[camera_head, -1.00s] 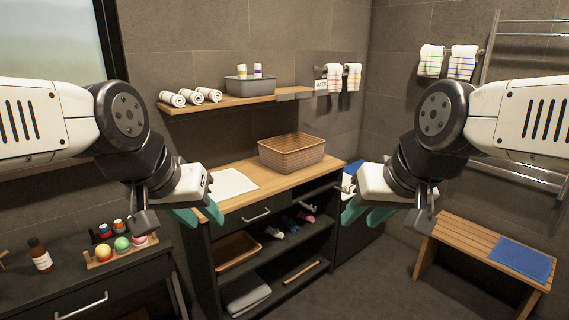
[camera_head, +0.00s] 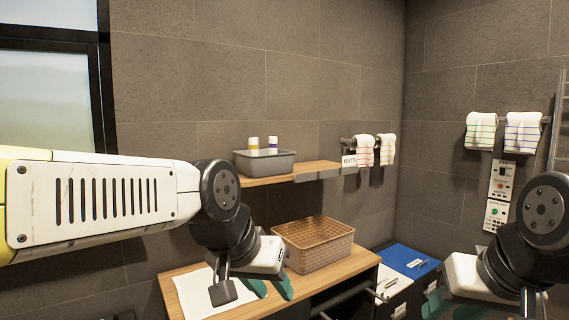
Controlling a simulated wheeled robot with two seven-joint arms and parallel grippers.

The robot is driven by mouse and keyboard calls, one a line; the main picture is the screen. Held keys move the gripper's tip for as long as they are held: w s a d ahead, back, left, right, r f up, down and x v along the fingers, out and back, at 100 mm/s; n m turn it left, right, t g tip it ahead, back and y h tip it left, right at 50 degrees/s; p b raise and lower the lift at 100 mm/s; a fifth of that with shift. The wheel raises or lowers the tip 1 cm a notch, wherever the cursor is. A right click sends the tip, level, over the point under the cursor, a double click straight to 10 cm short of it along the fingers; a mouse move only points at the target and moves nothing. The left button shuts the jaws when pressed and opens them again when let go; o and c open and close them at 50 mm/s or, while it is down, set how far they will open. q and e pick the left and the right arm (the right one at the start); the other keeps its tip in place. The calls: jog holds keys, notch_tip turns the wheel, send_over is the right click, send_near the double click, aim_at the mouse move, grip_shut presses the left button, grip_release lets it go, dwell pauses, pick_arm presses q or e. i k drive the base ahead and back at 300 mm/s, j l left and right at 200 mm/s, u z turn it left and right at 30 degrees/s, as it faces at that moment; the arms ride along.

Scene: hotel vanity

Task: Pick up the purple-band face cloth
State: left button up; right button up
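No cloth with a clearly purple band can be made out. Two striped cloths hang on the right wall rail: a green-striped cloth (camera_head: 480,131) and a cloth with blue or violet-blue bands (camera_head: 522,132). Two more hang beside the shelf: a red-striped cloth (camera_head: 363,151) and a paler cloth (camera_head: 386,149) whose band colour is too small to tell. My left gripper (camera_head: 272,290) is open and empty in front of the wooden counter, well away from the hanging cloths. My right gripper (camera_head: 449,307) appears open and empty at the lower right, below the right rail.
A wicker basket (camera_head: 313,245) and a white mat (camera_head: 200,297) are on the counter (camera_head: 255,304). A grey bin (camera_head: 264,163) with two small bottles stands on the wall shelf (camera_head: 313,172). A blue-lidded box (camera_head: 409,261) and a wall panel (camera_head: 497,196) are at right.

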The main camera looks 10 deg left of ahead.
aim_at(273, 140)
jog(key=i+l+u, duration=0.2)
jog(key=i+u, duration=0.2)
jog(key=i+l+u, duration=0.95)
jog(key=l+u, duration=0.2)
jog(key=l, duration=0.1)
